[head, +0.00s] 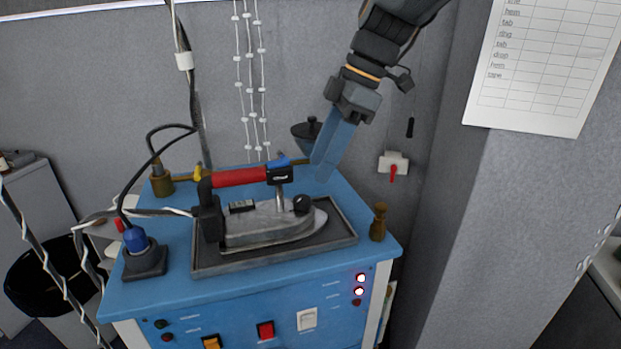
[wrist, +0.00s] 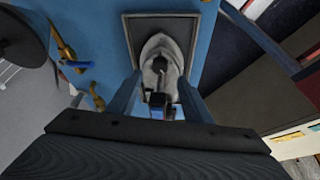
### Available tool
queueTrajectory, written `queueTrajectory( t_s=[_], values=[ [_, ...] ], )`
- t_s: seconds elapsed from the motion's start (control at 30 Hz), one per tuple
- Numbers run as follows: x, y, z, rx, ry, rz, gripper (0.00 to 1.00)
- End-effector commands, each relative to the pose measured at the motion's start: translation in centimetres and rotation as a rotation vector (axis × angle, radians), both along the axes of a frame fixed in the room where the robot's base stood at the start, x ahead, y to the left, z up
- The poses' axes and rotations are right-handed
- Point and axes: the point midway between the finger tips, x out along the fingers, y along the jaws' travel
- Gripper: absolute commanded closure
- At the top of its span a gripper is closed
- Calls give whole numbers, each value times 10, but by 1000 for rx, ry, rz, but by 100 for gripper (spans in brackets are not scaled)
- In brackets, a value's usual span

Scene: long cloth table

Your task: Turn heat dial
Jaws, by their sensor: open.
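A grey iron (head: 268,225) with a red and black handle (head: 240,177) rests in a dark tray (head: 343,232) on top of a blue cabinet. A round black dial (head: 302,204) sits on the iron near its tip, in front of the handle's end. My gripper (head: 324,172) is open, with blue fingers pointing down above the back right of the cabinet top, behind the iron. In the wrist view the iron (wrist: 160,45) shows ahead, between the open fingers (wrist: 160,92). The dark dial (wrist: 159,64) appears there near the picture's middle. Nothing is held.
A brass-coloured peg (head: 379,222) stands at the cabinet's right edge. A blue plug-like fitting (head: 136,240) with a cable stands at the left. Brass pipework with a yellow valve (head: 198,173) runs along the back. A wall switch box (head: 393,163) is to the right.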

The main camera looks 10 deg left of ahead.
Motion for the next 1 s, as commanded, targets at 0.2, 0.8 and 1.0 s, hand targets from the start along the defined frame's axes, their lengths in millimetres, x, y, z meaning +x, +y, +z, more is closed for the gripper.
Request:
queueTrajectory(
  t_s=[0.2, 0.8, 1.0],
  values=[
    [-5, 11, -19, 3, 2, 18, 54],
    [-8, 30, -70, 3, -2, 13, 54],
    [-8, 30, -69, 3, -3, 12, 66]
  ],
)
